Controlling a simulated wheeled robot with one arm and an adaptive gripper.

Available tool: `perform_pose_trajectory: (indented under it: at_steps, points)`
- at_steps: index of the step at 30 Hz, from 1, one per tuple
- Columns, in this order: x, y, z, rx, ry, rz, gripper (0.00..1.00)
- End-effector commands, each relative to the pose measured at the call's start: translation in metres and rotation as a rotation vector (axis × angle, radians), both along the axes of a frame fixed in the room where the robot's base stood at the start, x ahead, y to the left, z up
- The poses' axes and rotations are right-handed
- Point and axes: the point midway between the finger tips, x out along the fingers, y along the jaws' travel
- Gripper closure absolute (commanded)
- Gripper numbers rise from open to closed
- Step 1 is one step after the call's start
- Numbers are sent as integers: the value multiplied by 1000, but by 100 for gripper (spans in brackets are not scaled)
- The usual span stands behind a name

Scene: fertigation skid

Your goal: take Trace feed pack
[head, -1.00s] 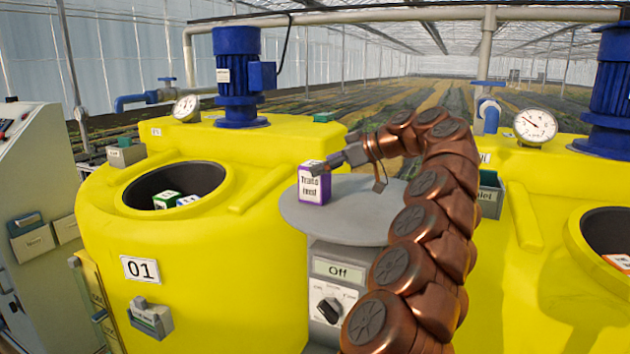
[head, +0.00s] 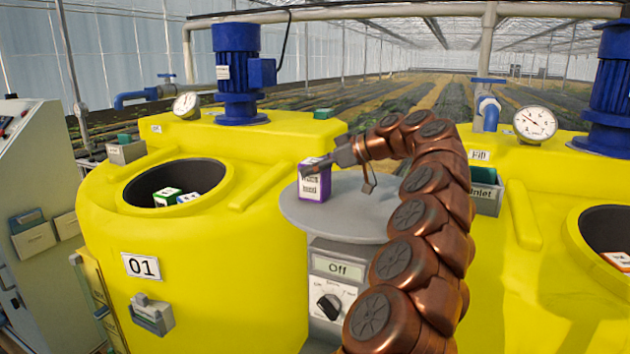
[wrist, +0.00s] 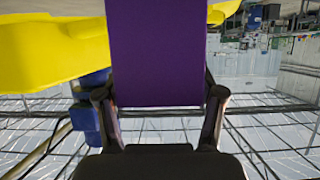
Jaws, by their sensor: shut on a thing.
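The Trace feed pack (head: 313,186) is a small purple box with a white label, upright at the left part of a round grey table top (head: 355,222). My gripper (head: 326,165) reaches it from the right, at its upper part. In the wrist view, the purple face of the pack (wrist: 156,50) fills the space between the two fingers of my gripper (wrist: 158,105), which are shut on its sides. I cannot tell whether the pack's base touches the table top.
A yellow tank marked 01 (head: 215,275) stands left, with white-labelled packs (head: 168,197) in its round opening. Another yellow tank (head: 525,270) stands right. A grey box with a knob and an "Off" display (head: 335,290) is below the table top. The table's right part is clear.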

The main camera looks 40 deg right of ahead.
Motion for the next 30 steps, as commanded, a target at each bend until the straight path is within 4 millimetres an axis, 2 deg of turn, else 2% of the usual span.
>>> perform_pose_trajectory:
  at_steps: [1,9,20,30]
  points:
    - [0,0,0,0,0,0,56]
    - [0,0,0,0,1,1,84]
    - [0,-1,2,0,0,-1,84]
    - [1,0,18,-4,-1,-1,84]
